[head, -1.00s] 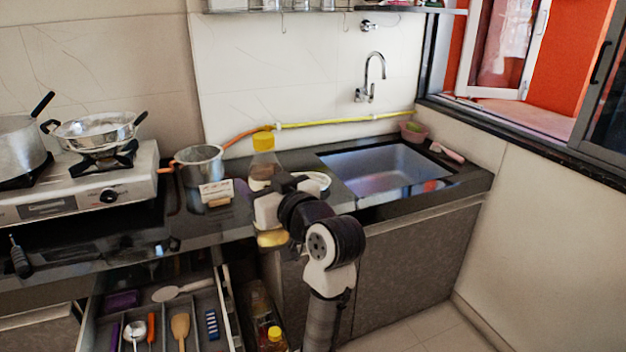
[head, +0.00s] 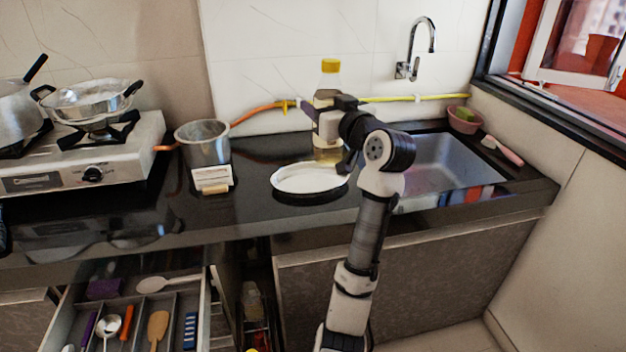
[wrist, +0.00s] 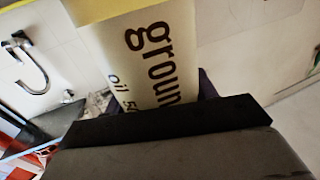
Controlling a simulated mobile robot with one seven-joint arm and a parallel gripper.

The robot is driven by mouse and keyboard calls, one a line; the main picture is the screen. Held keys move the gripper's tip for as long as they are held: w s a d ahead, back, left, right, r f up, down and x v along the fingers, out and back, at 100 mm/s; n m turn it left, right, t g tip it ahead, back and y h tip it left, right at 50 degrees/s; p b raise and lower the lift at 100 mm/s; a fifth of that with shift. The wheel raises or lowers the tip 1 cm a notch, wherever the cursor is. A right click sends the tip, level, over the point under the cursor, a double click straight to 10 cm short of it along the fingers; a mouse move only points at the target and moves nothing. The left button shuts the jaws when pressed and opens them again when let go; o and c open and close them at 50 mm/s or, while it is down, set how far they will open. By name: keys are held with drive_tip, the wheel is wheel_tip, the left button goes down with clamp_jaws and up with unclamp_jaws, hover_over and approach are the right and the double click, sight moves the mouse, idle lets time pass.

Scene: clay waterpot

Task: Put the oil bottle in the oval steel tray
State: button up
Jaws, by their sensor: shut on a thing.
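The oil bottle (head: 330,94), clear with a yellow cap, is upright over the counter, behind the oval steel tray in the head view. My gripper (head: 322,118) is shut around its middle. In the wrist view the bottle's pale label (wrist: 150,55) with dark print fills the space beyond my gripper (wrist: 185,105). The oval steel tray (head: 308,179), shallow and bright inside, lies on the counter left of the sink. Its right edge is close to my wrist. I cannot tell whether the bottle's base touches anything.
A steel pot (head: 203,145) and a small card stand (head: 211,179) are left of the tray. The sink (head: 440,165) is to the right, with a tap (head: 415,50) behind. An open drawer (head: 140,310) with utensils is below. A gas stove (head: 85,155) is far left.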

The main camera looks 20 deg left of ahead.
drive_tip(key=w+a+r+b, duration=0.2)
drive_tip(key=w+b, duration=0.1)
drive_tip(key=w, duration=0.6)
drive_tip(key=w+a+r+b, duration=0.1)
drive_tip(key=w+a+b, duration=0.1)
drive_tip(key=w, duration=0.7)
wheel_tip(320, 180, down, 19)
drive_tip(key=p, duration=0.1)
drive_tip(key=shift+a+f, duration=0.2)
drive_tip(key=shift+f, duration=0.4)
drive_tip(key=shift+f+b, duration=0.25)
drive_tip(key=shift+b, duration=0.35)
drive_tip(key=o, duration=1.5)
